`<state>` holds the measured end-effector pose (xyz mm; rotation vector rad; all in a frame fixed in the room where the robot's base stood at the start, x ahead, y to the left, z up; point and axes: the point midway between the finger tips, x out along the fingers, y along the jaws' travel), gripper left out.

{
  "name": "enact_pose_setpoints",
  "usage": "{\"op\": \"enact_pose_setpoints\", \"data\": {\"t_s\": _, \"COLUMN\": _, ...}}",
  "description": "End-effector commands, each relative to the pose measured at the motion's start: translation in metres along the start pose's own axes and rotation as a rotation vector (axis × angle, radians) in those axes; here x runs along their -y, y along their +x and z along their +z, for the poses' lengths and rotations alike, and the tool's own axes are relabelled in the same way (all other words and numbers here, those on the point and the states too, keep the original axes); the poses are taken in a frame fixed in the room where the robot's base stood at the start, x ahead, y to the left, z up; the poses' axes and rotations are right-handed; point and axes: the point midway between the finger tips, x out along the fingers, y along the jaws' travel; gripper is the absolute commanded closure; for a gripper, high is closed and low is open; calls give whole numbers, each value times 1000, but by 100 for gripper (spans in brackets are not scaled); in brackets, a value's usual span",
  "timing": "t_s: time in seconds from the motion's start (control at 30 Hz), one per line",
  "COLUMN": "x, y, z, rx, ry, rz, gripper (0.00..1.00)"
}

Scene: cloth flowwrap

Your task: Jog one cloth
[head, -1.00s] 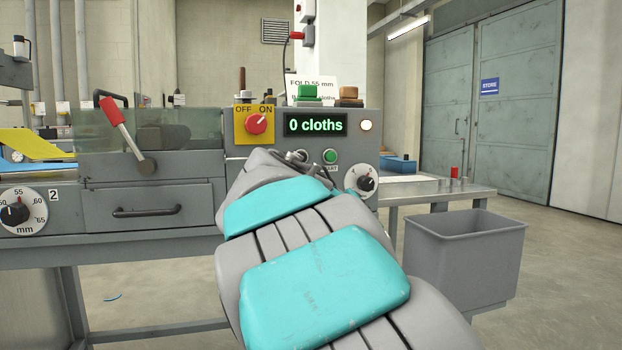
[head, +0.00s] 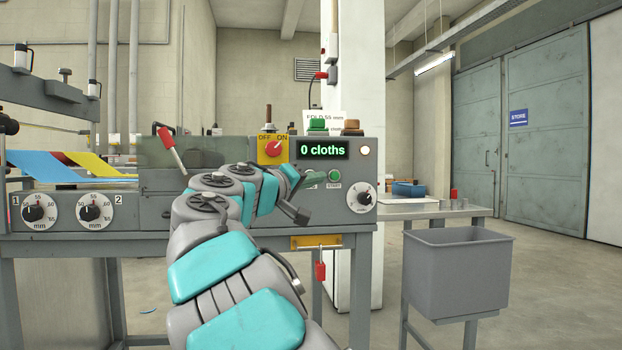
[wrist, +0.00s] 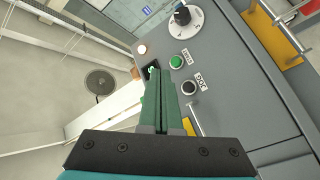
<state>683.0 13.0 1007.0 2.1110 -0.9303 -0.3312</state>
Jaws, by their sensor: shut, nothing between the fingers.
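The control panel shows a display (head: 322,150) reading "0 cloths". A black button (wrist: 189,87) labelled JOG sits beside the green START button (wrist: 176,62) in the wrist view. In the head view START (head: 335,175) is visible, while my gripper hides the black button. My gripper (head: 304,180) is in front of the panel, left of START. In the wrist view its green fingers (wrist: 158,76) are together and empty, over the panel's display side, with the black button just to their right. I see no clear contact with the panel.
A red switch (head: 272,149) on yellow stands at ON. A dial (head: 361,197) and a lit lamp (head: 365,150) are on the panel's right. Blue and yellow cloths (head: 45,166) lie far left. A grey bin (head: 458,285) stands right, with open floor beyond.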

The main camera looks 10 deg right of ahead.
Motion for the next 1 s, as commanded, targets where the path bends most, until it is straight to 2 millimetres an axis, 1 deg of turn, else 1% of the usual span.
{"op": "enact_pose_setpoints", "data": {"t_s": 0.27, "x": 5, "y": 8, "z": -7, "rx": 0, "ry": 0, "rz": -2, "gripper": 100}}
{"op": "enact_pose_setpoints", "data": {"t_s": 0.43, "x": 12, "y": 20, "z": -16, "rx": 1, "ry": 0, "rz": -2, "gripper": 100}}
{"op": "enact_pose_setpoints", "data": {"t_s": 0.8, "x": 38, "y": 54, "z": -40, "rx": 1, "ry": -1, "rz": -2, "gripper": 100}}
{"op": "enact_pose_setpoints", "data": {"t_s": 1.0, "x": 43, "y": 61, "z": -45, "rx": -1, "ry": 0, "rz": -1, "gripper": 100}}
